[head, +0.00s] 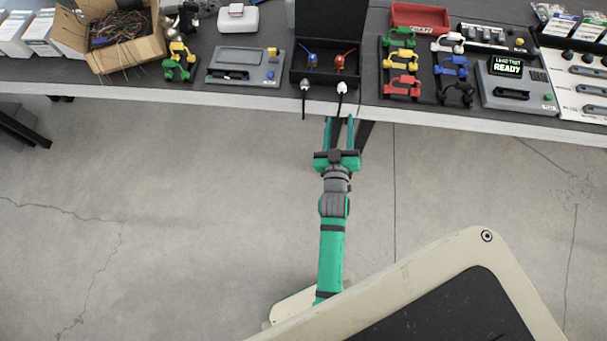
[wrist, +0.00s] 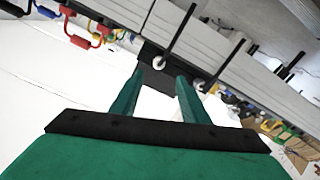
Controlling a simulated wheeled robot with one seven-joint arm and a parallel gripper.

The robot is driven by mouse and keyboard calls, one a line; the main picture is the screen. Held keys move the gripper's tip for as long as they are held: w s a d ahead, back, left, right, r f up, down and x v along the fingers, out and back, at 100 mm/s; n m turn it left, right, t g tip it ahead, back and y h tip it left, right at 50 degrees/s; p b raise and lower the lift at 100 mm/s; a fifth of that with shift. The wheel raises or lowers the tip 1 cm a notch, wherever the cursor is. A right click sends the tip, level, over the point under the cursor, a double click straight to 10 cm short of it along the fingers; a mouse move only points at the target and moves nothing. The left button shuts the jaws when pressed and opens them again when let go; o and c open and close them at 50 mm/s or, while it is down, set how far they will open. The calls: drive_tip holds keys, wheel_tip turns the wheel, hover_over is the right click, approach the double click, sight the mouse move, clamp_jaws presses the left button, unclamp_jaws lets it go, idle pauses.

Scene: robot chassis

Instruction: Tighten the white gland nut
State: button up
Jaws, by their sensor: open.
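The white gland nut (head: 342,88) is on the front wall of an open black box at the table's front edge, with a black cable hanging from it. It also shows in the wrist view (wrist: 158,62), between and just beyond the fingertips. My gripper (head: 339,118) is open and empty, just in front of the table edge and below the nut in the head view. Its green fingers also show in the wrist view (wrist: 160,76). A second, greyer gland nut (head: 305,86) with its own cable is left of the white one. Nothing is between the fingers that I can see.
The black box (head: 327,25) has a raised lid and holds a blue and a red connector. A grey device (head: 246,66) stands to its left. Racks with coloured clamps (head: 402,62) stand to its right. The floor before the table (head: 200,180) is clear.

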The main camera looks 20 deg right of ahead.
drive_tip(key=s+a+f+n+y, duration=0.1)
drive_tip(key=s+a+y, duration=0.1)
drive_tip(key=s+a, duration=0.4)
drive_tip(key=s+a+f+n+y, duration=0.1)
drive_tip(key=s+a+y, duration=0.1)
drive_tip(key=s+a, duration=0.4)
drive_tip(key=shift+s+a+t+y, duration=0.15)
drive_tip(key=shift+a+t+y, duration=0.25)
drive_tip(key=shift+a, duration=2.5)
drive_tip(key=s+a+r+y, duration=0.2)
drive_tip(key=s+a+r, duration=0.2)
drive_tip(key=s+a, duration=0.2)
drive_tip(key=s+a+r+y, duration=0.2)
drive_tip(key=s+a+r, duration=0.1)
drive_tip(key=s+a, duration=0.4)
drive_tip(key=shift+s+r+g, duration=0.4)
drive_tip(key=shift+s, duration=0.8)
drive_tip(key=shift+w+a, duration=0.1)
drive_tip(key=shift+w, duration=0.05)
